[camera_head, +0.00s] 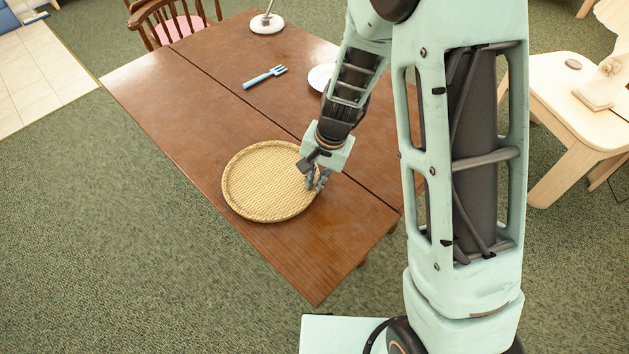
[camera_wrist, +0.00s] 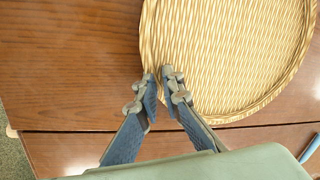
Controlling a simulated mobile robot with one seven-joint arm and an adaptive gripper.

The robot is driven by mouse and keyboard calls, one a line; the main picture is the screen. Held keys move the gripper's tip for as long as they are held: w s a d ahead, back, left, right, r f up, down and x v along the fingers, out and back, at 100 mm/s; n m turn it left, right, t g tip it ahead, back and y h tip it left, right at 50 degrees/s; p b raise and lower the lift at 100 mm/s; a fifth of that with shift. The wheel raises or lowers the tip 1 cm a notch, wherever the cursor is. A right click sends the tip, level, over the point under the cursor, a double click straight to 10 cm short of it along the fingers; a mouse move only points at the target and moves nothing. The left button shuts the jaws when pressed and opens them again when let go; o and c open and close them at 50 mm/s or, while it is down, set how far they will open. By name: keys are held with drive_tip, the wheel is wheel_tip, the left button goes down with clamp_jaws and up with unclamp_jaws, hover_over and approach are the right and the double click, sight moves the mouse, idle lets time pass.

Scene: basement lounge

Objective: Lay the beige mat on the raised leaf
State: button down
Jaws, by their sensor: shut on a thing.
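The beige mat (camera_head: 265,182) is round and woven with a raised rim. In the head view it is flat over the table leaf (camera_head: 150,105) on the left of the long seam; whether it touches the wood is hard to tell. My gripper (camera_head: 318,182) is at the mat's right edge, its fingers pointing down. In the wrist view the mat (camera_wrist: 225,50) fills the upper right, and my gripper (camera_wrist: 164,85) is shut on its rim. The leaf (camera_wrist: 70,60) also shows there, with the seam below the mat.
A wooden chair (camera_head: 172,22) stands at the far end. A pale side table (camera_head: 553,100) is at right. The leaf's far left part is clear.

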drive_tip(key=c, duration=2.1)
unclamp_jaws()
wheel_tip(320, 180, up, 12)
drive_tip(key=d+p, duration=0.2)
drive_tip(key=shift+s, duration=0.4)
drive_tip(key=shift+d, duration=0.1)
